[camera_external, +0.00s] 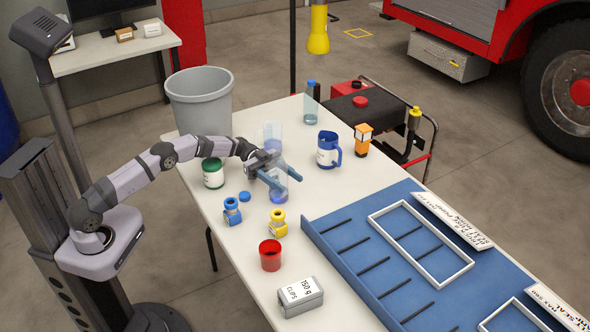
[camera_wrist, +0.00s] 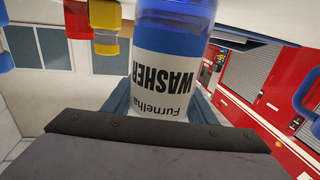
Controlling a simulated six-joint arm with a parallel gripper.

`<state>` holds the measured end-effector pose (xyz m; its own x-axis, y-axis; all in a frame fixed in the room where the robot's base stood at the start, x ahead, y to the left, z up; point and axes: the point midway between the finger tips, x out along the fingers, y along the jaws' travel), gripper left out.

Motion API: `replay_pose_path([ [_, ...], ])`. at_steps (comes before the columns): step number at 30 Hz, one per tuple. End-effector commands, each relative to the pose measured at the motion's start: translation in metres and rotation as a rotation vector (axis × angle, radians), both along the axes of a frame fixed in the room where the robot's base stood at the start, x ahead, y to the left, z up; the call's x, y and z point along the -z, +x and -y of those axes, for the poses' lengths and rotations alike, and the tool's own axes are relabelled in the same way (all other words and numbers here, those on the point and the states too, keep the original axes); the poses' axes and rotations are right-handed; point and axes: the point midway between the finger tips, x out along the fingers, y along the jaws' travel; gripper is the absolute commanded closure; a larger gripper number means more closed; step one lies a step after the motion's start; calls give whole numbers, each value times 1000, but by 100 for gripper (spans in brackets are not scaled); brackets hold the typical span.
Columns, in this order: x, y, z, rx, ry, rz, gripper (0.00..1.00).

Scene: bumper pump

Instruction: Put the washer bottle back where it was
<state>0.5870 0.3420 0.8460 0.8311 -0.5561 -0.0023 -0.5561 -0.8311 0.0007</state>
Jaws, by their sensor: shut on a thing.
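My gripper (camera_external: 282,183) is shut on the washer bottle (camera_external: 278,193) in the external view, with its blue fingers on either side. The bottle is clear, with blue liquid low inside, and looks upright over the white table (camera_external: 226,240). I cannot tell whether its base touches the table. In the wrist view the bottle (camera_wrist: 165,68) fills the middle between the fingers. Its label reads WASHER upside down there, and its base is cut off at the top edge.
A blue tray (camera_external: 335,245) lies right; a clips box (camera_external: 300,297) is in front.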

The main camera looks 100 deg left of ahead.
Motion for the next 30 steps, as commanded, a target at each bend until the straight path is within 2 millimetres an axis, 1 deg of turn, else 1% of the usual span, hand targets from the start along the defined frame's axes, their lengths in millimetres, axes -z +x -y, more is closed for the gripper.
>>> replay_pose_path([
  [1, 2, 0, 0, 0, 0, 1, 80],
  [2, 1, 0, 0, 0, 0, 0, 41],
  [3, 1, 0, 0, 0, 0, 0, 32],
  [4, 1, 0, 0, 0, 0, 0, 30],
  [12, 0, 0, 0, 0, 0, 0, 30],
  [16, -5, 0, 0, 0, 1, 1, 30],
  [20, -2, -11, -8, -2, 1, 0, 30],
  [23, -2, -23, -17, -3, 1, 1, 30],
  [24, -4, -27, -19, -3, 2, 1, 30],
  [27, -26, -25, -17, 0, 4, 3, 30],
  [30, -42, -25, -17, 0, 3, 2, 30],
])
